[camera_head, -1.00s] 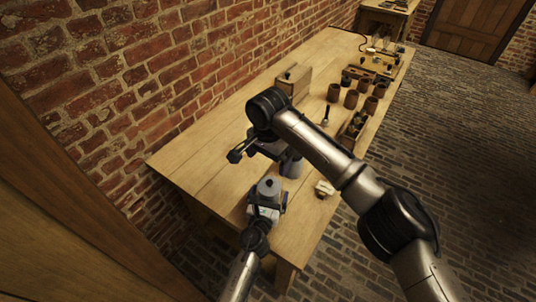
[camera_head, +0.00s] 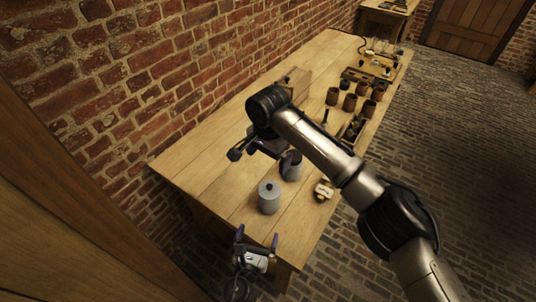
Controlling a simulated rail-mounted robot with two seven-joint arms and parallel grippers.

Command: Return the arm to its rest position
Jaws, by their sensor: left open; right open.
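My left gripper (camera_head: 257,240) is low in the head view, at the near end of the wooden table (camera_head: 215,165). Its two fingers are spread and nothing is between them. A grey lidded jar (camera_head: 269,197) stands upright on the table just beyond the fingertips, apart from them. My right arm crosses the table from the lower right. My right gripper (camera_head: 238,154) is over the table's left part, largely hidden behind my own wrist, with one finger showing. A second grey jar (camera_head: 291,166) stands beside it, partly covered by my arm.
A small pale labelled object (camera_head: 323,190) lies near the right edge. Several brown pots (camera_head: 349,102) and a wooden rack (camera_head: 353,130) stand farther back. A wooden box (camera_head: 297,80) is near the brick wall (camera_head: 150,70).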

